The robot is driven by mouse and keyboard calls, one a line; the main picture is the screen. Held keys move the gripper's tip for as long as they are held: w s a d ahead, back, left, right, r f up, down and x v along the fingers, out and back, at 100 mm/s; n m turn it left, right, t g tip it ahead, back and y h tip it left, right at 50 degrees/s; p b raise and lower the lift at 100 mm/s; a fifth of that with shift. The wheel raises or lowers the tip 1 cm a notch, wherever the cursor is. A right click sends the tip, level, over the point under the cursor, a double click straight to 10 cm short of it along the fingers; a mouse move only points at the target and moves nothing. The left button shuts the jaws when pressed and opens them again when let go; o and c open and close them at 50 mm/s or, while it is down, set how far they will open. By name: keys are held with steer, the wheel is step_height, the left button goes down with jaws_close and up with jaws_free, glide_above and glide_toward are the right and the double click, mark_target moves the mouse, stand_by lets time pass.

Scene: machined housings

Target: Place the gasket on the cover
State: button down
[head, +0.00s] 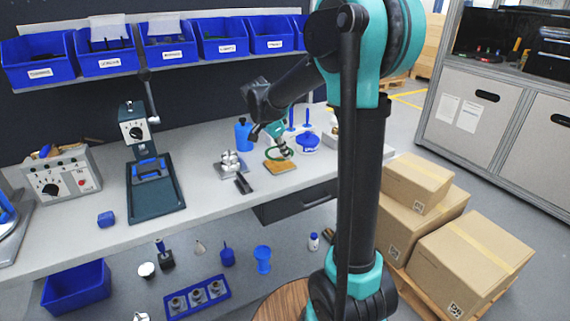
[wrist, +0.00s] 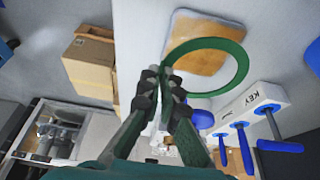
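The gasket is a thin green ring, seen in the wrist view (wrist: 241,83) and in the head view (head: 291,154). My gripper (head: 282,148) has its fingertips together on the ring's edge, also seen in the wrist view (wrist: 164,82). The ring appears held above a tan-orange pad (head: 281,167), which also shows in the wrist view (wrist: 205,50). A silver metal part with rounded tops (head: 231,162) stands on the bench left of my gripper. I cannot tell for sure which thing is the cover.
A dark block (head: 243,184) lies in front of the metal part. A blue bottle (head: 243,135) and blue-handled tools (head: 307,117) stand behind my gripper. A press (head: 150,185) and control box (head: 60,175) are at left. Blue bins (head: 107,63) line the back.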

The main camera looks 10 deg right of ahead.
steer(key=shift+f, duration=2.25)
steer(key=c, duration=1.7)
jaws_free()
steer(key=shift+f, duration=0.1)
steer(key=v, duration=1.2)
steer(key=s+d+f+n+t+y, duration=0.1)
steer(key=s+d+f+n, duration=0.1)
steer(key=s+f+n, duration=0.2)
steer(key=s+d+f+n+t+y, duration=0.1)
steer(key=s+d+f+n, duration=0.1)
steer(key=s+f+n, duration=0.3)
steer(key=s+d+f+n+y, duration=0.2)
steer(key=s+f+n, duration=0.3)
steer(key=s+f, duration=0.4)
steer(key=shift+s+d+f+t, duration=0.1)
steer(key=shift+s+d+t, duration=0.1)
steer(key=shift+s, duration=0.75)
steer(key=shift+s+d+f+t, duration=0.1)
steer(key=shift+s+d, duration=0.1)
steer(key=shift+s, duration=0.75)
steer(key=shift+s+d+f+t, duration=0.1)
steer(key=shift+s+d, duration=0.1)
steer(key=shift+s, duration=0.8)
